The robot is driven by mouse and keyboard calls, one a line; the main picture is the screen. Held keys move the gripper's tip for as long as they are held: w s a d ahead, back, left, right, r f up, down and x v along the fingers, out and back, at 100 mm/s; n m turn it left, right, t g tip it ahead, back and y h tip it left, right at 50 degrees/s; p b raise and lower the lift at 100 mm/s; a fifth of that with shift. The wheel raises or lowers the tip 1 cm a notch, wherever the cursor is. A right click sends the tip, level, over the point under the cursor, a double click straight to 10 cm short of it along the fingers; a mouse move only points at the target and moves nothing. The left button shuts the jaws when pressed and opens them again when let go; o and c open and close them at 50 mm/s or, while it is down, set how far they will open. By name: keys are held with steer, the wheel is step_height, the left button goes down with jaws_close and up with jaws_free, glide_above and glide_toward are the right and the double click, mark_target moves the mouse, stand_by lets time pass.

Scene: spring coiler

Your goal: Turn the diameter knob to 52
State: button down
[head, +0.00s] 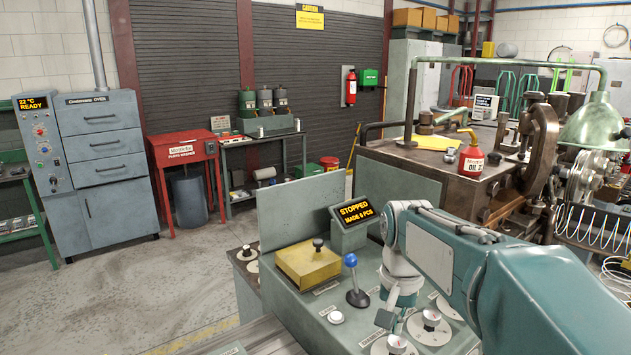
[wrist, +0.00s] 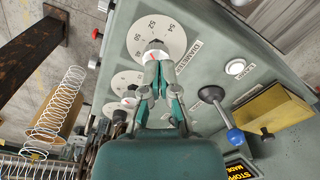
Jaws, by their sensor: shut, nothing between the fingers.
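In the head view the knob (head: 396,344) is at the bottom edge. My gripper (wrist: 158,70) is shut and empty, its fingertips right at the knob's near side; I cannot tell whether they touch it. In the head view my gripper (head: 390,316) is just above the knob, partly hidden by my arm.
More dials (wrist: 127,80) stand in a row beside this one. A blue-topped lever (head: 352,262), a white button (head: 335,317) and a yellow block (head: 308,263) sit on the same panel. A display (head: 356,212) reads STOPPED. Wire coils (wrist: 62,95) hang beyond the dials.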

mark_target(392, 345)
steer(key=shift+s+d+f, duration=0.1)
steer(key=shift+d+f, duration=0.05)
steer(key=shift+f, duration=0.85)
steer(key=shift+s+d+f, duration=0.1)
steer(key=shift+d+f, duration=0.1)
steer(key=shift+f, duration=0.85)
steer(key=shift+d+f, duration=0.15)
steer(key=shift+f, duration=0.85)
steer(key=shift+w, duration=0.3)
steer(key=shift+w+a+r, duration=0.1)
steer(key=shift+w+a, duration=0.1)
steer(key=shift+s+a, duration=0.1)
